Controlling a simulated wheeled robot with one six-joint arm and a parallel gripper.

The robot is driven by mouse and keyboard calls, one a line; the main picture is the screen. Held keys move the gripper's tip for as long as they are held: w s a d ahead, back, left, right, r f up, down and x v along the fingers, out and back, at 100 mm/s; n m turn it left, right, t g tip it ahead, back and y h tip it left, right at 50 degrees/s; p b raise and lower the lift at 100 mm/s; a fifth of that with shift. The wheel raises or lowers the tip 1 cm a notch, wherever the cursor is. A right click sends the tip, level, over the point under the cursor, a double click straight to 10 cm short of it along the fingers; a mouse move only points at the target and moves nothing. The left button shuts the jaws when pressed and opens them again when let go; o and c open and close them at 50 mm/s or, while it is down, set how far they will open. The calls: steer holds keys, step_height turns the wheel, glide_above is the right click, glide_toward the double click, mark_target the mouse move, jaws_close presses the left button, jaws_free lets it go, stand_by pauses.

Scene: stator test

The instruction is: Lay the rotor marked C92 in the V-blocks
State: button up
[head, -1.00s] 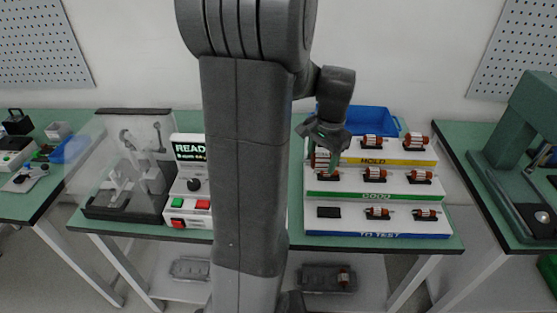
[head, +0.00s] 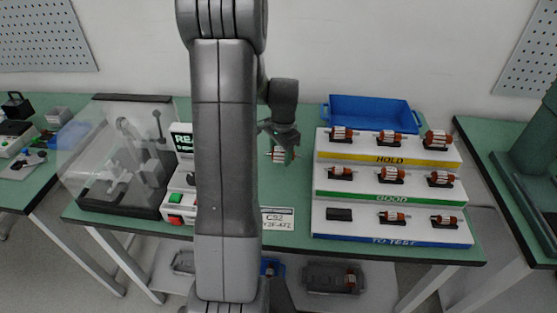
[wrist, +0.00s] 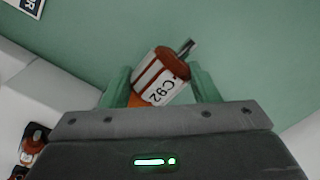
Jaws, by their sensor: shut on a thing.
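My gripper (head: 281,146) is shut on a rotor (head: 279,155) with a red-brown and white body, held above the green bench, left of the stepped rack. In the wrist view the rotor (wrist: 160,78) sits tilted between the green fingers and its white label reads C92. Its shaft end points up and right. The test fixture (head: 130,160) stands at the left with grey posts inside a clear cover. I cannot make out the V-blocks clearly there. My arm hides part of the bench beside the fixture.
The stepped rack (head: 325,184) carries rotors on its HOLD, GOOD and TO TEST steps; the left TO TEST cradle (head: 339,214) is empty. A blue bin (head: 370,112) stands behind it. A control box (head: 178,200) with buttons is beside the fixture. A printed card (head: 277,218) is at the front edge.

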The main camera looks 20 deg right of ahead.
mark_target(280, 161)
steer(key=shift+f, duration=1.95)
steer(key=shift+f, duration=0.2)
steer(key=o, duration=1.5)
steer(key=shift+s, duration=0.1)
steer(key=shift+c, duration=0.2)
steer(key=r, duration=0.8)
steer(key=s+r, duration=0.1)
steer(key=r, duration=0.3)
steer(key=shift+d+r, duration=0.2)
steer(key=shift+f, duration=0.1)
